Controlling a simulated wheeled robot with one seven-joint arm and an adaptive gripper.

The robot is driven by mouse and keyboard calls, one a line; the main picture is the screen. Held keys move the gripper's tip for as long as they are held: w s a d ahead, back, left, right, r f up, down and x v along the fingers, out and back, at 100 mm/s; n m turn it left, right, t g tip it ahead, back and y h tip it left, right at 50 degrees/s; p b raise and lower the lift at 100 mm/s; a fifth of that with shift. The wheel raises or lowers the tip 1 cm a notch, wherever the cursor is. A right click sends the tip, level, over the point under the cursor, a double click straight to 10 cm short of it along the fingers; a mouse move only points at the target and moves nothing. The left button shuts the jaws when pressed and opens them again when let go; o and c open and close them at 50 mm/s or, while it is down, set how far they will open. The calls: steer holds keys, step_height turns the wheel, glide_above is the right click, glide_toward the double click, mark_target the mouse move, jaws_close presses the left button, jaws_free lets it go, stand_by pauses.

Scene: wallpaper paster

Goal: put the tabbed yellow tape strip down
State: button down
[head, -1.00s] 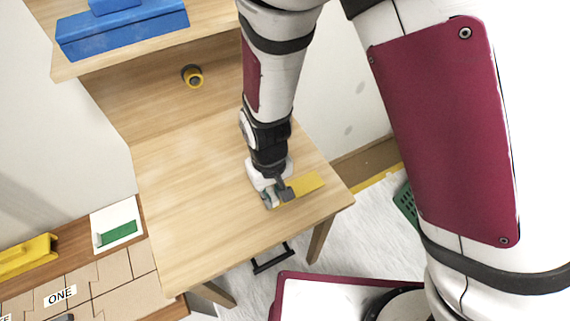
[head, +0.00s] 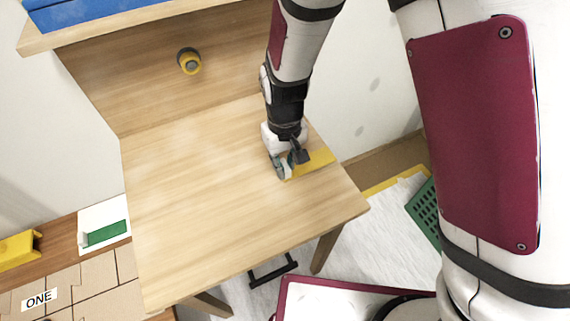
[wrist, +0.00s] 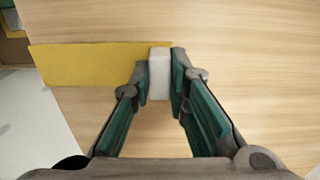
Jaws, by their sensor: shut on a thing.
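The yellow tape strip (head: 318,163) lies flat or nearly flat at the right part of the wooden table (head: 200,200). In the wrist view the strip (wrist: 95,64) stretches left from my gripper, and its left end reaches the table's edge. Its pale tab (wrist: 159,72) stands between the green finger pads. My gripper (wrist: 159,80) is shut on the tab, low over the table top. In the head view my gripper (head: 288,170) hides the strip's left end. I cannot tell whether the strip fully touches the wood.
A yellow and dark round thing (head: 189,61) sits on the table's upright back panel. A blue box (head: 85,12) is on the shelf above. A green basket (head: 427,212) is on the floor at right. The table's left and middle are clear.

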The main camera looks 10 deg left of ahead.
steer(key=shift+f, duration=0.15)
steer(key=shift+f, duration=0.15)
steer(key=c, duration=1.5)
jaws_free()
steer(key=shift+c, duration=0.2)
